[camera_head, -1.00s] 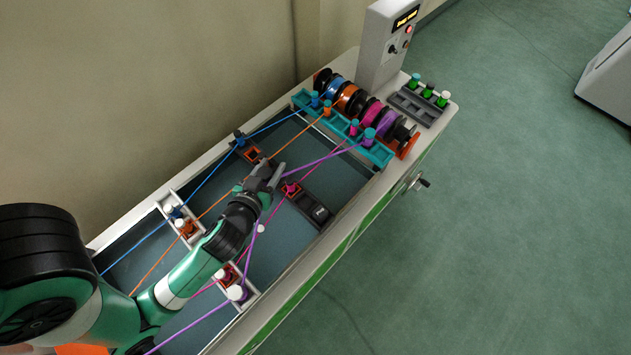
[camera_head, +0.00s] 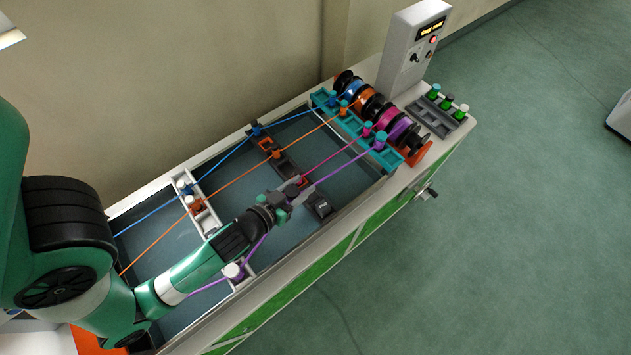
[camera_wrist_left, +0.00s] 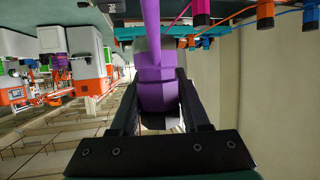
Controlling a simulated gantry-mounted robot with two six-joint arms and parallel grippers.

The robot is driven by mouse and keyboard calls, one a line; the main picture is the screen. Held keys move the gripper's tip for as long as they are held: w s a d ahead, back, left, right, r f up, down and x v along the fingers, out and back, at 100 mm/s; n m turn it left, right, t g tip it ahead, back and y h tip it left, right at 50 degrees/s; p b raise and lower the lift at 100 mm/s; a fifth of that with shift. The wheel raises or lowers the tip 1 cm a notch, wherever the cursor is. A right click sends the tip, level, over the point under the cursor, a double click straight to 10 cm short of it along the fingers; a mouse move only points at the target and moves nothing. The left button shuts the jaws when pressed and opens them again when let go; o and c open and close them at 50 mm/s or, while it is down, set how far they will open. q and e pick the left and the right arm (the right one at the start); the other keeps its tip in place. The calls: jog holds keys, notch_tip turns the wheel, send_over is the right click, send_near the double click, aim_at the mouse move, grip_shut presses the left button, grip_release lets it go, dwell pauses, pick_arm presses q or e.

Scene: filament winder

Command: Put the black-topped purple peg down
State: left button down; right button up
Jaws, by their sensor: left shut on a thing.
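My left gripper (camera_head: 296,191) is shut on the purple peg (camera_wrist_left: 157,88). In the left wrist view the peg's purple body sits between the two black fingers, with a purple thread running up from it. In the head view the peg is mostly hidden by the gripper, and its black top cannot be made out. The gripper is over the dark crossbar (camera_head: 267,142), near its front end. The end holder (camera_head: 320,206) of that crossbar shows just to the right of the gripper. I cannot tell whether the peg touches it. My right gripper is not in view.
Blue, orange and pink threads stretch close by. A black-topped orange peg (camera_head: 276,153) stands on the crossbar. A white-topped peg (camera_head: 232,270) holds the purple thread on the near white rack. A teal rack (camera_head: 350,124) and spools (camera_head: 388,118) are at the far end.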

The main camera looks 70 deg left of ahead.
pick_arm(q)
jog(key=w+a+f, duration=0.1)
jog(key=w+f, duration=0.1)
jog(key=w+a+f+b, duration=0.1)
jog(key=f, duration=0.1)
jog(key=w+a+f, duration=0.2)
jog(key=shift+w+f+b, duration=0.25)
jog(key=shift+w+b, duration=0.1)
jog(key=shift+w+f, duration=0.1)
jog(key=shift+f, duration=0.15)
notch_tip(320, 180, down, 3)
jog(key=shift+w+f+b, duration=0.1)
jog(key=shift+b, duration=0.75)
jog(key=c, duration=0.8)
grip_release()
jog(key=shift+f, duration=0.15)
jog(key=shift+c, duration=0.2)
jog(key=shift+o, duration=0.8)
